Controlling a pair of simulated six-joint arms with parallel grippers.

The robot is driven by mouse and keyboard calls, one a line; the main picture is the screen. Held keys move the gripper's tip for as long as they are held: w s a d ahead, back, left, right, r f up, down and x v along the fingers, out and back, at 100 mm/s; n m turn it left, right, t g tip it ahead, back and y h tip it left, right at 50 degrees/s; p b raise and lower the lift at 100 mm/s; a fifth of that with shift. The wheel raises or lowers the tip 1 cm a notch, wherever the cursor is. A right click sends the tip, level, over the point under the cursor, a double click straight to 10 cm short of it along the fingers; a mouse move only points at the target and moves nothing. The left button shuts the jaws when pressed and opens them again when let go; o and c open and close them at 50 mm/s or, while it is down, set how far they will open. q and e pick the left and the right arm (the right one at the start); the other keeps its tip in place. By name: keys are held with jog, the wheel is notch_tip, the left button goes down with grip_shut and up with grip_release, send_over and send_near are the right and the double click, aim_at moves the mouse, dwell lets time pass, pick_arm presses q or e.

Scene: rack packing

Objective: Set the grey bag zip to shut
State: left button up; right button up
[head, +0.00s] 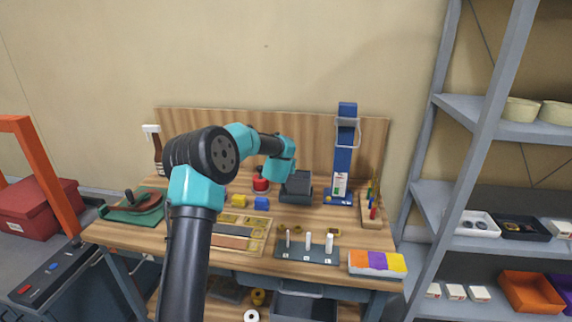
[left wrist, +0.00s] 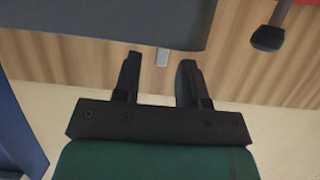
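The grey bag (head: 299,187) stands on the workbench as a dark grey block, right of the red object. In the left wrist view its edge (left wrist: 100,18) fills the top. A small light grey tab (left wrist: 162,57), which looks like the zip pull, sticks out at the bag's edge. My left gripper (left wrist: 158,72) is open, with one dark finger on each side of the tab and visible gaps to it. In the head view my left arm reaches over the bench to the bag, and its fingers cannot be made out there. My right gripper is not in view.
A tall blue stand (head: 345,150) is right of the bag, and a red-topped object (head: 261,184) is left of it. A peg block (head: 307,246) and a colored tray (head: 376,262) lie in front. A wooden backboard (head: 210,120) rises behind.

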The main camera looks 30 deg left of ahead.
pick_arm(q)
jog(key=shift+x, duration=1.15)
grip_shut()
